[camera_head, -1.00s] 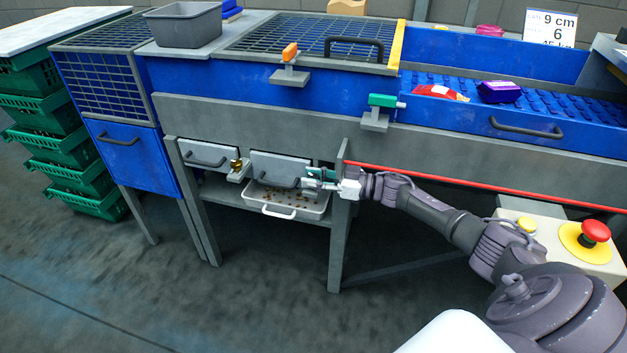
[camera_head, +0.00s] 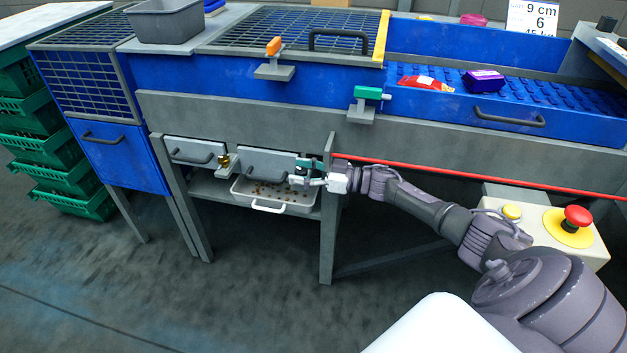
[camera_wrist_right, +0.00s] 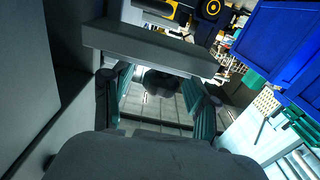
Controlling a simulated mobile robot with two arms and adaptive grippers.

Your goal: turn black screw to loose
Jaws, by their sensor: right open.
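In the right wrist view, a dark knob-like piece, seemingly the black screw (camera_wrist_right: 160,83), shows below a grey bar. It appears between the two teal-padded fingers of my right gripper (camera_wrist_right: 158,92). The fingers are spread, with a visible gap on each side of it; I cannot tell how far the tips reach past it. In the head view my right gripper (camera_head: 306,174) is at the right end of the grey drawer front, beside the frame's leg. The screw cannot be made out there. My left gripper is not in view.
A brass-coloured knob (camera_head: 224,160) sits between two grey drawer fronts. A white tray (camera_head: 267,207) with brown crumbs is below my gripper. The grey leg (camera_head: 328,235) stands close to it. A red emergency button (camera_head: 578,215) is at the right. Open floor lies in front.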

